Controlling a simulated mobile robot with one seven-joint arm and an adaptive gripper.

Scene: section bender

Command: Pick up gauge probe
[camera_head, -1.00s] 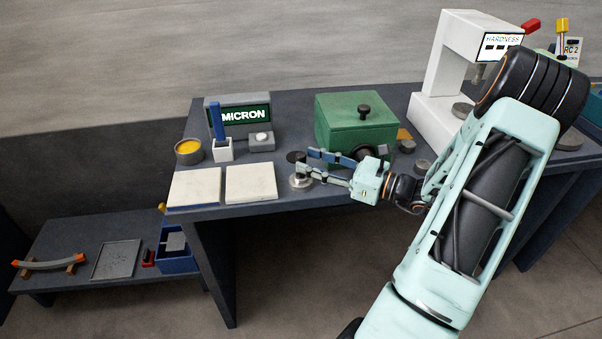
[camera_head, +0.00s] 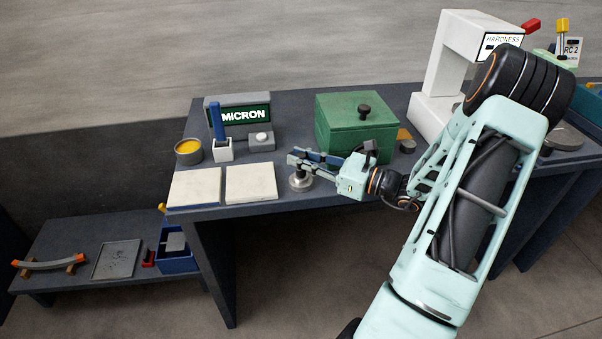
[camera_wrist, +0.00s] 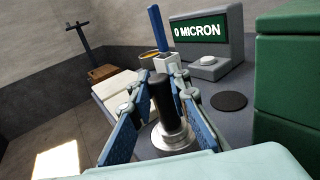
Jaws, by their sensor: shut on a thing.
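The gauge probe (camera_head: 301,184), a black cylindrical handle on a round silver base, stands upright near the table's front edge in the head view. In the wrist view the gauge probe (camera_wrist: 166,105) is between my two blue-padded fingers. My gripper (camera_head: 298,156) reaches in from the right and is shut on the black handle, above the silver base. In the wrist view my gripper (camera_wrist: 162,82) has one finger on each side of the handle. The base appears to rest on the table. In the head view the fingers hide most of the handle.
Two pale plates (camera_head: 251,182) lie left of the probe. Behind stand a MICRON display (camera_head: 240,117) and a white holder (camera_head: 222,151) with a blue stick. A green box (camera_head: 357,128) stands behind my gripper. A dark round pad (camera_wrist: 229,100) lies on the table.

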